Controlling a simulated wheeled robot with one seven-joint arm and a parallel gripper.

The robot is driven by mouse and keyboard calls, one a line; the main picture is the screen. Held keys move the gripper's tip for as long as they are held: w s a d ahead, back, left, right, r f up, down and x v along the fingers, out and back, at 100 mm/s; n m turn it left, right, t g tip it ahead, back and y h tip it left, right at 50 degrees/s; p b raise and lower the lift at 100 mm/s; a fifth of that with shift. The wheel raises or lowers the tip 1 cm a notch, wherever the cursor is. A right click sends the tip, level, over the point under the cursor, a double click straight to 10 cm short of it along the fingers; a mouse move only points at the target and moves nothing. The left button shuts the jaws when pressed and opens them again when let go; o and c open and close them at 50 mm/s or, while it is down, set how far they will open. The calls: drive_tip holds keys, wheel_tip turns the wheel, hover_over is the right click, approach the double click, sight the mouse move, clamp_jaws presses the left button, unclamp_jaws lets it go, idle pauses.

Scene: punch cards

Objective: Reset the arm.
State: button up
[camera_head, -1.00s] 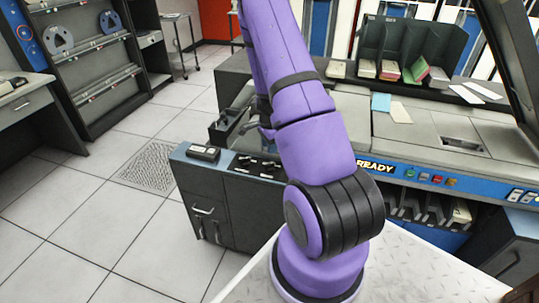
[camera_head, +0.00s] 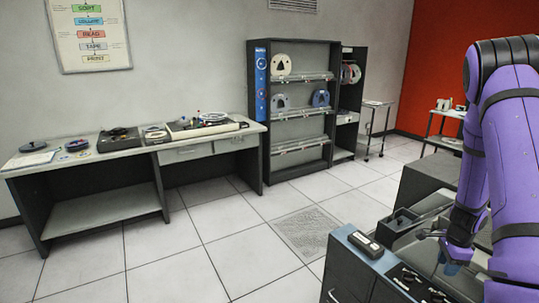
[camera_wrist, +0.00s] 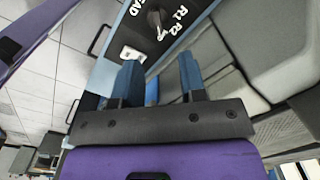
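My purple arm (camera_head: 515,150) stands at the right edge of the head view, bent with its elbow high and its forearm reaching down. My gripper (camera_wrist: 158,75) shows in the wrist view with its two blue fingers apart and nothing held between them. In the head view the gripper is partly hidden by my arm.
The machine's near cabinet (camera_head: 345,265) fills the lower right. A long desk (camera_head: 95,165) with reels and devices stands along the left wall. A dark shelf rack (camera_head: 265,85) holds tape reels. The tiled floor (camera_head: 190,245) between them is clear, with a vent grate (camera_head: 305,232).

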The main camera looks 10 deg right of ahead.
drive_tip(key=a+r+n+t+y, duration=0.1)
drive_tip(key=a+r+n, duration=0.4)
drive_tip(key=a+r, duration=0.6)
drive_tip(key=a+r+n+t, duration=0.2)
drive_tip(key=a+r+n, duration=0.5)
drive_tip(key=r, duration=0.9)
drive_tip(key=s+a+r+n+t, duration=0.1)
drive_tip(key=s+a+r+n, duration=0.4)
drive_tip(key=s, duration=0.4)
drive_tip(key=s+a+r+n+t+h, duration=0.1)
drive_tip(key=s+a+r+n, duration=0.4)
drive_tip(key=s, duration=0.5)
wheel_tip(320, 180, up, 2)
drive_tip(key=a, duration=0.2)
drive_tip(key=shift+s+a+r, duration=0.15)
drive_tip(key=shift+s+a, duration=0.05)
drive_tip(key=shift+a, duration=0.2)
drive_tip(key=shift+d, duration=0.1)
